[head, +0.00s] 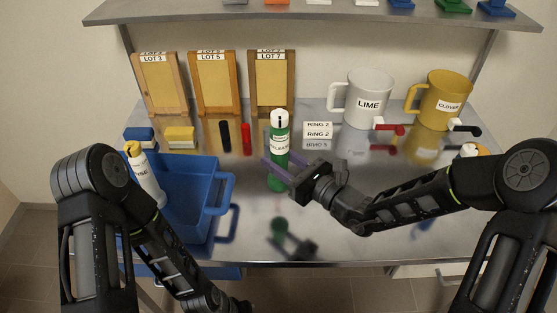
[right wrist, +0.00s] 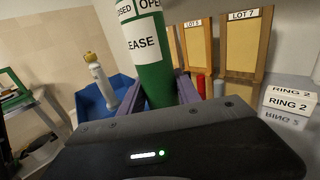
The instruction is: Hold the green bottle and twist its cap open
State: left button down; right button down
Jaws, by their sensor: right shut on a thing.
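The green bottle (head: 279,158) is upright in the middle of the head view, with a white cap (head: 280,118) on top. My right gripper (head: 279,172) is shut around its lower body, coming from the right. The bottle appears held above the steel bench, as its reflection lies apart below it. In the right wrist view the bottle (right wrist: 152,75) stands between the purple-grey fingers; its white label reads partly "EASE", with "OPE" above, and the cap is out of frame.
A blue tub (head: 182,170) with a white bottle (head: 146,178) leaning in it stands at left. Lime (head: 364,98) and Clover (head: 443,97) jugs are back right. The bench front is clear.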

dwell(0.4)
jog(key=shift+f, duration=4.95)
jog(key=shift+f, duration=0.1)
jog(key=c, duration=0.9)
grip_release()
jog(key=shift+c, duration=0.2)
jog(key=shift+c, duration=0.6)
grip_shut()
